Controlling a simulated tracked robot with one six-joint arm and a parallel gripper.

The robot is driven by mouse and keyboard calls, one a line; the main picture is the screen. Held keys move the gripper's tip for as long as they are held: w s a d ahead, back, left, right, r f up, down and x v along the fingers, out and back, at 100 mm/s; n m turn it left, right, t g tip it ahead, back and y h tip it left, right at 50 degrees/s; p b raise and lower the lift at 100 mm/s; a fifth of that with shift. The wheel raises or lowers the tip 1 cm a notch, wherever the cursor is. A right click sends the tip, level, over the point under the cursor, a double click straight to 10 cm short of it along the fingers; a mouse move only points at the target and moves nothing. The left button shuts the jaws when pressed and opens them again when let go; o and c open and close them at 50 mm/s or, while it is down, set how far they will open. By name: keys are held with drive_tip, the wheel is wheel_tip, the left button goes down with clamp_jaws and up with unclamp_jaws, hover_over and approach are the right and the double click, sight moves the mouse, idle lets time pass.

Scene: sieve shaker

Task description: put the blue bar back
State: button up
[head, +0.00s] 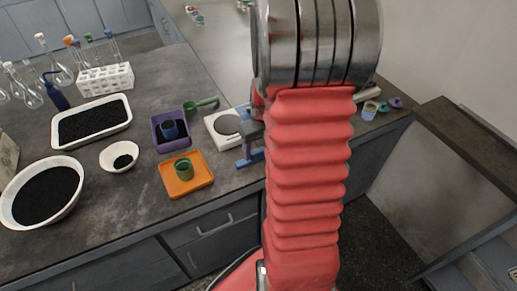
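A blue part (251,159) shows on the bench just left of my red arm, beside the white balance. It looks like part of a stand or frame, and a dark grey piece (254,130) sits above it. My arm covers whatever lies to the right, so I cannot tell whether this blue part is the bar. My gripper cannot be made out; my red arm and its metal joint fill the middle of the view and hide what is behind them.
Left on the bench are an orange tray (203,188) with a green cup, a purple tray (158,145) with a blue cup, a green scoop (203,104), white containers of black grains and a rack (105,84).

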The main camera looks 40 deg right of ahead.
drive_tip(key=shift+o, duration=0.7)
drive_tip(key=shift+r, duration=0.15)
wheel_tip(320, 180, up, 12)
drive_tip(key=s, duration=0.1)
drive_tip(key=shift+s+a, duration=0.2)
drive_tip(key=shift+s, duration=0.15)
idle(0.3)
drive_tip(key=s+a+r+n+t, duration=0.1)
drive_tip(key=s+a+r, duration=0.1)
drive_tip(key=a, duration=0.7)
drive_tip(key=s+a+r+n+t, duration=0.1)
drive_tip(key=s+a+r, duration=0.2)
drive_tip(key=a, duration=0.6)
drive_tip(key=s+a+r+n+t, duration=0.1)
drive_tip(key=s+a+r, duration=0.2)
drive_tip(key=a, duration=0.6)
drive_tip(key=shift+r+t, duration=0.4)
drive_tip(key=shift+r, duration=0.55)
